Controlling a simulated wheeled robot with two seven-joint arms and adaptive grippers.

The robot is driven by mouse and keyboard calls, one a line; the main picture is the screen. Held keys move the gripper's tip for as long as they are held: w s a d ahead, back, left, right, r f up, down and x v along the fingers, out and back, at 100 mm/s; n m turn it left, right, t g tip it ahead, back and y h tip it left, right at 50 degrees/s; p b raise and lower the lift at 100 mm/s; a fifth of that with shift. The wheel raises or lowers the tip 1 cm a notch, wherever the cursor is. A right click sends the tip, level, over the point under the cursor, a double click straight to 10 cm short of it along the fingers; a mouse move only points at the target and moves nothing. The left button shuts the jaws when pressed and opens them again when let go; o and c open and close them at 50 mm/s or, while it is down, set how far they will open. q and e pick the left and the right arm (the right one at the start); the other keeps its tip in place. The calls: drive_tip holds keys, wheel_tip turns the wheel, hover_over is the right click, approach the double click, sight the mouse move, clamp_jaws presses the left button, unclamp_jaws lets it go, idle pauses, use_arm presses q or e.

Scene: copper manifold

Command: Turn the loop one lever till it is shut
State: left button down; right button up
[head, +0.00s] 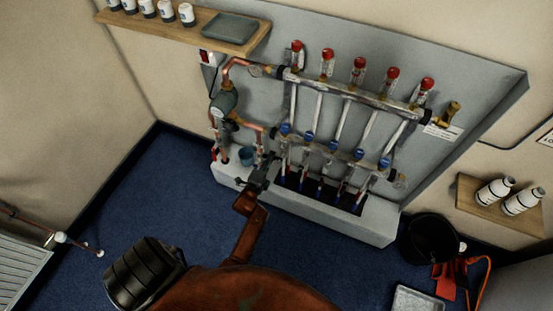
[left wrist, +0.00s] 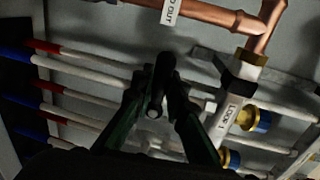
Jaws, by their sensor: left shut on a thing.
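The copper manifold is on the grey wall panel, with an upper bar (head: 355,92) and a lower bar (head: 320,147) bearing blue caps. My left gripper (head: 262,176) is low at the manifold's left end, below the lower bar. In the left wrist view its two dark fingers (left wrist: 157,108) are closed around a dark lever (left wrist: 156,86) whose round end faces the camera. A white LOOP 1 label (left wrist: 228,118) is just right of the fingers, so I take this as the loop one lever. The fingers hide where it joins its valve. My right gripper is not in view.
A pump (head: 224,102) with copper pipes is left of the manifold. A pale trough (head: 345,227) runs below it, with several pipes rising from it. A black bucket (head: 428,238) stands to the right. Blue floor (head: 130,190) is clear at left.

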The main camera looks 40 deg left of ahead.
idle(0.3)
use_arm(q)
drive_tip(key=c, duration=1.9)
unclamp_jaws()
drive_tip(key=shift+r, duration=0.1)
drive_tip(key=shift+r, duration=0.1)
